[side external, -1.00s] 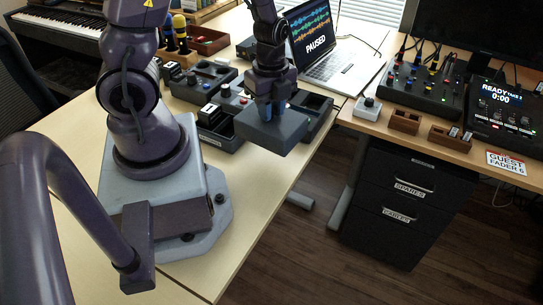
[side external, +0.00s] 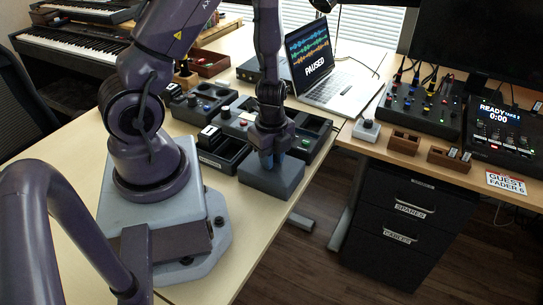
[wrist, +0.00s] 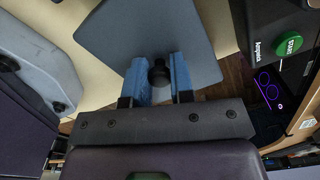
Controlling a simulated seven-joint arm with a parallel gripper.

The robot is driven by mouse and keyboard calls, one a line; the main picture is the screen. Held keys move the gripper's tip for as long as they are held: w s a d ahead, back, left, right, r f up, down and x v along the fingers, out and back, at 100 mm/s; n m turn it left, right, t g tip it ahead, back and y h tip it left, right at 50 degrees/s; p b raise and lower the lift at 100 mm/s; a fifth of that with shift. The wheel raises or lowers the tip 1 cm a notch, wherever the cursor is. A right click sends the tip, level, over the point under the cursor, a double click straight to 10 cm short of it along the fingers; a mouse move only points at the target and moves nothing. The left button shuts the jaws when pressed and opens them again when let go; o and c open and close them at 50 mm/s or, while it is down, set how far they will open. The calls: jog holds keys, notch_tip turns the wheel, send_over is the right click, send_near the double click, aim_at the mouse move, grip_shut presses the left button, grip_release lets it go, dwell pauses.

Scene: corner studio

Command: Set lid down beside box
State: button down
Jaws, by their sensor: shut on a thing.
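The lid (side external: 273,179) is a flat dark grey slab, low near the front edge of the light wood table. My gripper (side external: 273,157) points down over it, shut on its black knob; the wrist view shows the knob (wrist: 159,74) between my two blue fingers (wrist: 161,66). The lid looks level, but I cannot tell whether its underside touches the table.
A black tray (side external: 222,157) stands close to the lid's left. The table edge and wood floor (side external: 325,265) are just right of the lid. A laptop (side external: 330,75) stands behind the box. Bare tabletop (side external: 245,235) lies in front of the lid.

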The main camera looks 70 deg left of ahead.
jog(key=c, duration=1)
grip_release()
jog(key=shift+f, duration=0.1)
jog(key=s+d+r+n+t, duration=0.1)
jog(key=d+r+n+t, duration=0.1)
jog(key=r, duration=0.8)
jog(key=s+d+r+n+t, duration=0.1)
jog(key=s+d+r+n, duration=0.1)
jog(key=d+r+n, duration=0.2)
jog(key=s+d+r+n+t, duration=0.1)
jog(key=d+r+n, duration=0.3)
jog(key=r, duration=1.2)
jog(key=shift+s+r+n+t, duration=0.1)
jog(key=shift+n+t, duration=0.3)
jog(key=shift+n, duration=0.45)
jog(key=shift+s+r+n+t, duration=0.1)
jog(key=shift+n+t, duration=0.3)
jog(key=shift+n, duration=0.45)
